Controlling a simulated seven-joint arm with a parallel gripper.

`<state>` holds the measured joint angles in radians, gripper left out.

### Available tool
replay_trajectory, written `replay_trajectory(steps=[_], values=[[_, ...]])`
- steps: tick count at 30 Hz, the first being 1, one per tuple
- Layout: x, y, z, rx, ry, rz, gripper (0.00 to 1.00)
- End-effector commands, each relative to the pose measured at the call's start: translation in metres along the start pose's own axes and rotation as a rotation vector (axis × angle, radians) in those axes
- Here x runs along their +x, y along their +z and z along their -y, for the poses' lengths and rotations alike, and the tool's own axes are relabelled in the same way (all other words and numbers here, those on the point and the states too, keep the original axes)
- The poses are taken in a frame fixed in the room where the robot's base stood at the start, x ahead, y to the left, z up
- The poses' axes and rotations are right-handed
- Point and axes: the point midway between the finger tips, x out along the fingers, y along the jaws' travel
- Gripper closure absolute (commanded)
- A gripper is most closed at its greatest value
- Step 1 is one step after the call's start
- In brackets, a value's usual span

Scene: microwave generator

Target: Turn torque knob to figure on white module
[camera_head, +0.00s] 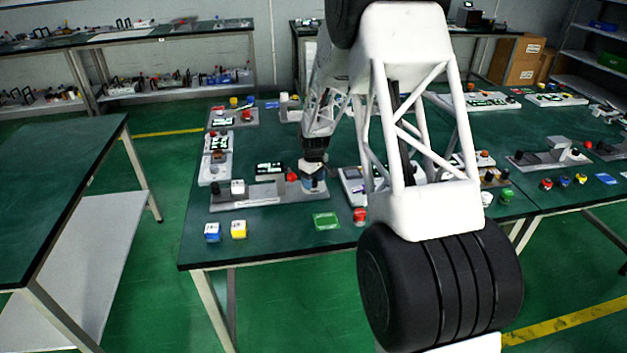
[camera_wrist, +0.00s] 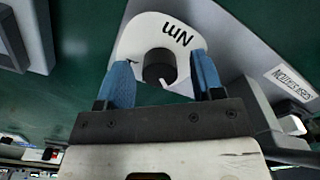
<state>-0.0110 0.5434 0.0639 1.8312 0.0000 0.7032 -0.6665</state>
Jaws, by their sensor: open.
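The black torque knob (camera_wrist: 158,67) sits on a white module face (camera_wrist: 140,38) with the marking "Nm", upside down in the wrist view. My gripper (camera_wrist: 161,72) is open, with one blue fingertip on each side of the knob. I see a gap between each finger and the knob, and the knob is not gripped. A notch or pale pointer shows at the knob's lower edge, but I cannot read any figure it points to. In the head view my gripper (camera_head: 314,176) is over the right end of a grey fixture (camera_head: 262,196), and the knob is hidden there.
A grey housing with a small label (camera_wrist: 290,82) stands right of the fingers in the wrist view.

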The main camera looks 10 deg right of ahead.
Motion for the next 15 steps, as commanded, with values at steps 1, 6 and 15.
replay_trajectory(steps=[1,6,15], values=[[0.0000,0.0000,0.0000,0.000,0.000,0.000,0.39],[-0.0001,0.0000,0.0000,0.000,0.000,0.000,0.65],[-0.0002,0.0000,0.0001,0.003,0.000,0.000,0.88]])
